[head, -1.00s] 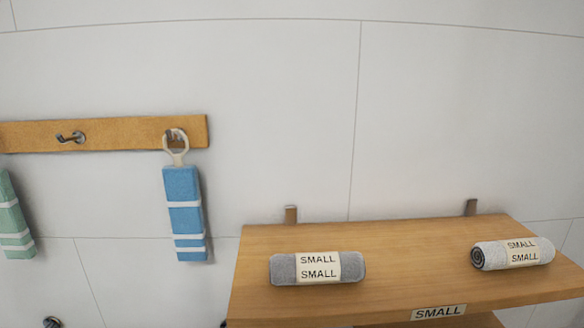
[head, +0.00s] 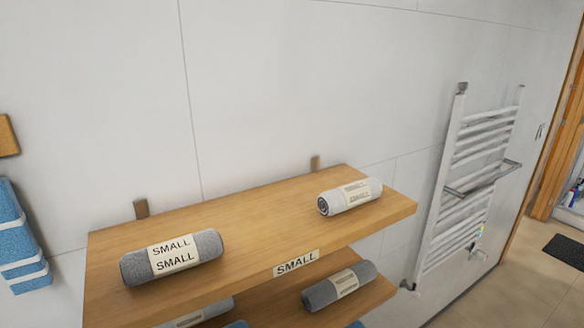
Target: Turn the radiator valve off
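A white ladder-style towel radiator (head: 470,170) is mounted on the wall at the right of the head view. A small metal fitting (head: 409,285) shows at its lower left end. Another small fitting (head: 474,247) shows near its lower right, with a small coloured patch just above it. Both are too small to tell which is the valve or how it is set. Neither of my grippers is in view.
A wooden shelf unit (head: 250,233) labelled "SMALL" stands left of the radiator, bearing rolled grey towels (head: 172,257). A blue towel (head: 22,245) hangs at the left edge. Tiled floor (head: 510,290) is open at the lower right, with a dark mat (head: 566,250) and a wooden door frame (head: 560,140).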

